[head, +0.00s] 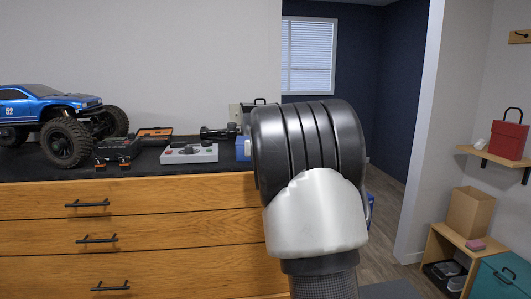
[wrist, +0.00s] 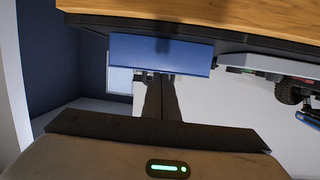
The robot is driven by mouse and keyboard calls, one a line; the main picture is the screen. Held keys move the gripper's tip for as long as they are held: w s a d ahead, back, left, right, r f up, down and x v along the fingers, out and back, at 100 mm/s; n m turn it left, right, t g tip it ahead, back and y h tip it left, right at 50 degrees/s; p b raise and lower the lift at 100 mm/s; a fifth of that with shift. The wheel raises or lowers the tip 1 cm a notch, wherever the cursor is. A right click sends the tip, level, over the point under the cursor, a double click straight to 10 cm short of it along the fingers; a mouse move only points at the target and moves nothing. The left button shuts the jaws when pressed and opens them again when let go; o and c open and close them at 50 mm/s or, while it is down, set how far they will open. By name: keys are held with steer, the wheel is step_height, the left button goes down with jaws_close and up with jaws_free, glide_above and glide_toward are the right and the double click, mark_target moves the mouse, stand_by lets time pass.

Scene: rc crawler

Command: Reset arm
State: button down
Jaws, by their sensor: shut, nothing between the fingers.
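My gripper (wrist: 160,82) shows in the wrist view as two dark fingers side by side, shut with nothing between them. In that view the scene is upside down. The fingertips appear just under a blue box (wrist: 160,54) in the picture; I cannot tell whether they touch it. In the head view my arm fills the middle right and hides my gripper. Only a sliver of the blue box (head: 243,148) shows there, left of my arm on the dresser's black top.
A wooden dresser (head: 140,235) stands at left. On it are a blue crawler truck (head: 45,105), a grey control box (head: 190,154) and a dark open case (head: 118,150). At right are a shelf (head: 492,157) with a red bag (head: 507,137) and a cardboard box (head: 469,212).

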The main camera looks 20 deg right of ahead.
steer(key=s+a+f+n+g+y, duration=0.1)
steer(key=s+a+g+y, duration=0.1)
steer(key=s+a, duration=0.8)
steer(key=s+a+f+n+g+y, duration=0.15)
steer(key=s+a, duration=0.45)
steer(key=s, duration=0.7)
steer(key=s+a+f+n+g+y, duration=0.1)
steer(key=s+a+f+g, duration=0.3)
steer(key=s, duration=0.7)
steer(key=s+a+f+n+g+y, duration=0.1)
steer(key=s+a+f, duration=0.35)
steer(key=s, duration=0.75)
step_height(320, 180, up, 24)
steer(key=p, duration=2.5)
steer(key=shift+s, duration=0.4)
